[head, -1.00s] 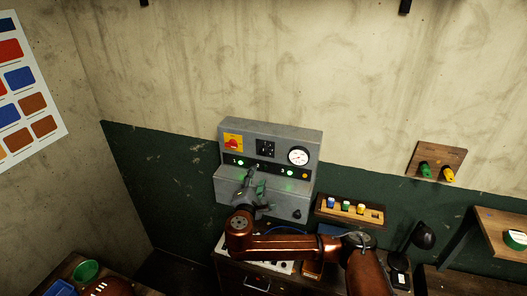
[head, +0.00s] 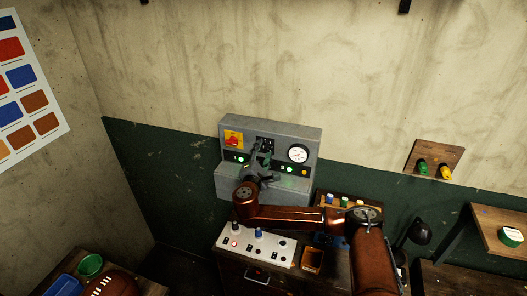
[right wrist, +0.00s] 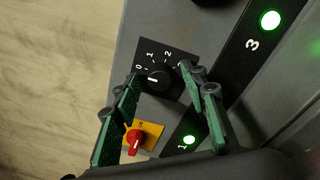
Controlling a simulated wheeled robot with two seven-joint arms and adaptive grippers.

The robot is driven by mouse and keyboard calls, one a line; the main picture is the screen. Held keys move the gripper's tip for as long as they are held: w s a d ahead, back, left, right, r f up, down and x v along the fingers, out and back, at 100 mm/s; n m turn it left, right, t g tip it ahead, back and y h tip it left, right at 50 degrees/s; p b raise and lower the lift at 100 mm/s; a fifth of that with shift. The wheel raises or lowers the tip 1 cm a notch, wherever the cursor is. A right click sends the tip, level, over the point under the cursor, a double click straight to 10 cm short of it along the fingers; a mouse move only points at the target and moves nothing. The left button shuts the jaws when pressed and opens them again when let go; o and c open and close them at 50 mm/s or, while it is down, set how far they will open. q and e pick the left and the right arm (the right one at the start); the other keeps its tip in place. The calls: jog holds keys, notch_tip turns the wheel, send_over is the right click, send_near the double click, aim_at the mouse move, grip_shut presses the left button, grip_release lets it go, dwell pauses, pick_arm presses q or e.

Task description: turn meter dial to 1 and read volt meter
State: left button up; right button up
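A grey panel box (head: 228,181) stands against the wall. Its black dial (right wrist: 158,78), marked 0, 1 and 2, shows in the right wrist view. In the head view the dial plate (head: 266,142) is partly covered by my gripper. The round white volt meter (head: 298,154) sits to its right; its reading is too small to tell. My right gripper (head: 264,157) is in front of the dial. In the right wrist view its green fingers (right wrist: 162,76) are apart, on either side of the knob, with nothing visibly held. My left gripper is not in view.
A red switch on a yellow plate (head: 233,138) is left of the dial. Green lamps (right wrist: 189,140) glow on the panel's black strip. A white control box (head: 252,245) and a small wooden rack (head: 323,204) stand below. A football (head: 112,287) lies lower left.

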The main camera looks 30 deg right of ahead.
jog(key=shift+c, duration=0.6)
grip_shut()
jog(key=shift+f, duration=0.1)
jog(key=shift+f+m+b, duration=0.25)
jog(key=shift+m+b, duration=0.15)
jog(key=shift+b, duration=0.3)
jog(key=m+b, duration=0.3)
jog(key=b, duration=0.1)
jog(key=m+b, duration=0.3)
jog(key=shift+a+f+h+b, duration=0.1)
jog(key=shift+f+h+b, duration=0.1)
jog(key=shift+h+b, duration=0.2)
jog(key=shift+w+r+m+b, duration=0.1)
jog(key=shift+r+m+b, duration=0.1)
jog(key=shift+m+b, duration=0.95)
